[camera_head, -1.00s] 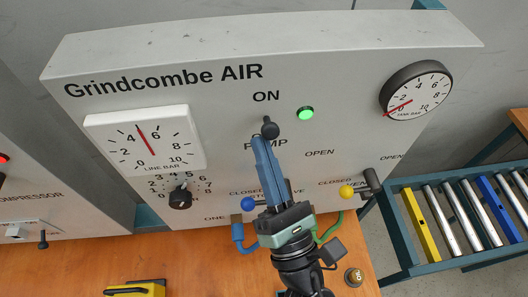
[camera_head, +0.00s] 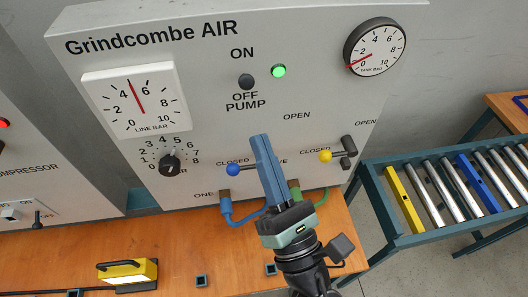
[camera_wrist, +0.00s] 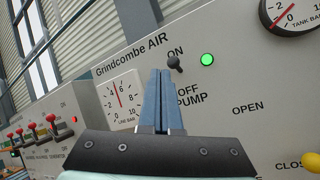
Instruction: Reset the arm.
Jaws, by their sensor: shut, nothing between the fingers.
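My gripper (camera_head: 260,142) is shut and empty, its blue fingers together in front of the grey Grindcombe AIR panel (camera_head: 210,100). In the head view the fingertips are below the OFF PUMP label, apart from the black pump switch (camera_head: 246,82). The switch knob also shows in the wrist view (camera_wrist: 174,63), just right of the fingertips, near the word ON. A green lamp (camera_head: 279,71) glows beside the switch. My fingers and wrist hide part of the lower panel.
Blue (camera_head: 233,170) and yellow (camera_head: 325,156) valve knobs sit low on the panel. A line gauge (camera_head: 135,100), a regulator knob (camera_head: 170,164) and a tank gauge (camera_head: 375,47) are on it. A roller conveyor (camera_head: 440,195) stands right.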

